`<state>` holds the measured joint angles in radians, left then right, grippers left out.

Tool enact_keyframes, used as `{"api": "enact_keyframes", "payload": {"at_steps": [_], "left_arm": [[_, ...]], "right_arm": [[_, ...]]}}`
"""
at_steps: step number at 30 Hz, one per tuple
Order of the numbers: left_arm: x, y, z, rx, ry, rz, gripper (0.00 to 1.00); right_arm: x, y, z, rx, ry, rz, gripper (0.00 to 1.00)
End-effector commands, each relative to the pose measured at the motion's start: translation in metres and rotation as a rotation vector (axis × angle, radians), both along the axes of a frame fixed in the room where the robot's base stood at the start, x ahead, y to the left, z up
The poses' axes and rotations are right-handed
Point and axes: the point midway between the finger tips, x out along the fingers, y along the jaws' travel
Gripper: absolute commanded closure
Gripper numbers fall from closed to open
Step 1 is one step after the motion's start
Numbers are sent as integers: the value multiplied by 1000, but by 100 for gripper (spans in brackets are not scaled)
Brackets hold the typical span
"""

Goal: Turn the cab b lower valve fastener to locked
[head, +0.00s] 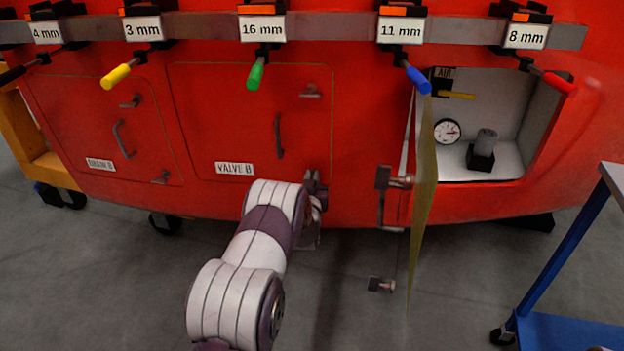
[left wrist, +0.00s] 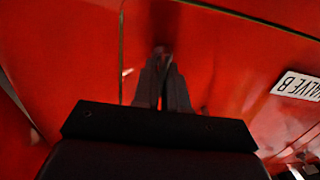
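The VALVE B door (head: 225,110) is a red panel that lies closed in the red cab side. Its upper fastener (head: 310,92) is a small dark lever lying roughly level. The lower fastener is hidden behind my left gripper (head: 316,186) in the head view, at the door's lower right corner. In the left wrist view my left gripper (left wrist: 163,70) has its fingers close together on a small dark piece, the lower valve fastener (left wrist: 161,49), beside the door seam. Its exact angle is hard to tell. My right gripper is in neither view.
An open door (head: 423,190) sticks out to the right of my left gripper, before a compartment with a gauge (head: 447,131). Coloured-handled tools hang on a rail (head: 335,27) above. A blue cart (head: 570,332) stands at lower right.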

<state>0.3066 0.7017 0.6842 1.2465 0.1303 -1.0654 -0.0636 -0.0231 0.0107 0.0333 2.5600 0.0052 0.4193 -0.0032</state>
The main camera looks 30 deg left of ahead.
Motion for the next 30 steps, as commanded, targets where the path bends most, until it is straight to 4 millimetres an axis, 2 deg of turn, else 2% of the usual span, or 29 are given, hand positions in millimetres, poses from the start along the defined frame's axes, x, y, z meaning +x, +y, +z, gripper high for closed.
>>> {"api": "enact_keyframes", "payload": {"at_steps": [8, 14, 30], "left_arm": [[0, 0, 0, 15, 7, 0, 100], [0, -1, -1, 87, 40, 0, 100], [3, -6, -3, 525, 235, 0, 100]], "right_arm": [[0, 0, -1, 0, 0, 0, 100], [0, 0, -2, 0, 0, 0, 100], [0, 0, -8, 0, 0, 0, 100]]}}
